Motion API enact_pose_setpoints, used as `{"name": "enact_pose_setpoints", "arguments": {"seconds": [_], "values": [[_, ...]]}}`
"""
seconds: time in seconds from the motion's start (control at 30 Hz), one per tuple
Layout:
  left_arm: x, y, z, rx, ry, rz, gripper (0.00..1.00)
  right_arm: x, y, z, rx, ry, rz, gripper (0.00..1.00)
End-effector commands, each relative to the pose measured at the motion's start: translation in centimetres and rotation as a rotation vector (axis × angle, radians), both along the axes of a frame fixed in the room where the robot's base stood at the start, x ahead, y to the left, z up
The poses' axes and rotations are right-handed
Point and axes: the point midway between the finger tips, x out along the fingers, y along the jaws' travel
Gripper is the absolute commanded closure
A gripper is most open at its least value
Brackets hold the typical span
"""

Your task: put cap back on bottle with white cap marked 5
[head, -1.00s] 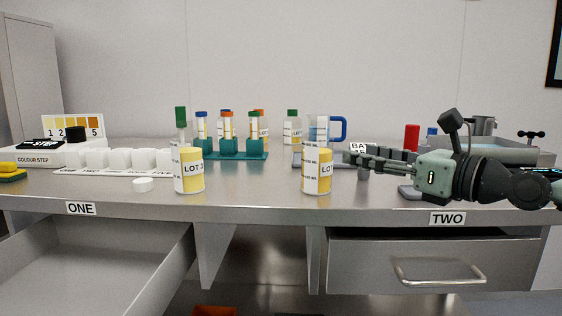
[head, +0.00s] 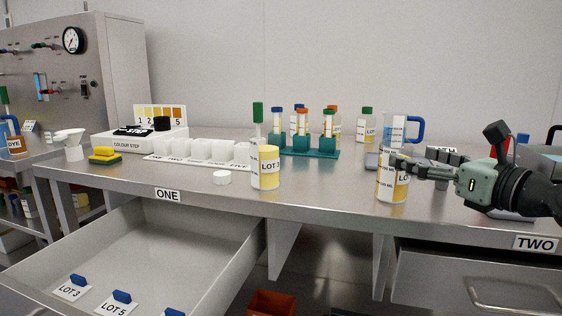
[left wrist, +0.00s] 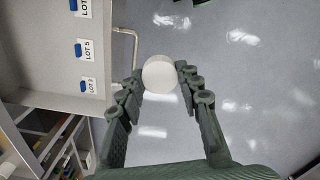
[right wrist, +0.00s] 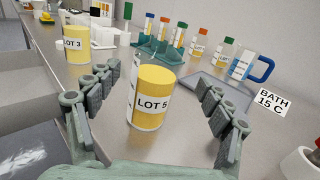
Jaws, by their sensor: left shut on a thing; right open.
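Any mark on the cap cannot be read. Another white cap (head: 222,178) lies on the bench beside the LOT 3 bottle (head: 265,168).
A green rack (head: 310,153) with tubes stands behind the bottles, near a blue-handled jug (head: 398,130). White blocks (head: 200,150) and a sponge (head: 104,155) are at left. The open drawer (head: 190,222) sticks out below the bench.

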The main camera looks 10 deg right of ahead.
Motion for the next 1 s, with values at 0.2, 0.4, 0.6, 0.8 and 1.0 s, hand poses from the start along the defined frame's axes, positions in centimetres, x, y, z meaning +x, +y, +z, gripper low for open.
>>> {"name": "enact_pose_setpoints", "arguments": {"seconds": [0.2, 0.4, 0.6, 0.8, 1.0], "values": [[0.0, 0.0, 1.2, 0.0, 0.0, 0.0, 0.77, 1.1, 0.4, 0.4, 0.004, 0.003, 0.002, 0.2], [0.0, 0.0, 3.1, 0.0, 0.0, 0.0, 0.77, 3.5, 1.2, 0.7, 0.006, 0.003, 0.003, 0.2], [0.0, 0.0, 3.8, 0.0, 0.0, 0.0, 0.77, 4.9, 1.5, 0.5, 0.002, 0.001, 0.001, 0.2], [0.0, 0.0, 3.8, 0.0, 0.0, 0.0, 0.77, 5.0, 1.5, 0.4, 0.0, 0.0, 0.001, 0.2], [0.0, 0.0, 3.8, 0.0, 0.0, 0.0, 0.77, 5.0, 1.5, 0.4, 0.0, 0.0, 0.001, 0.23]]}}
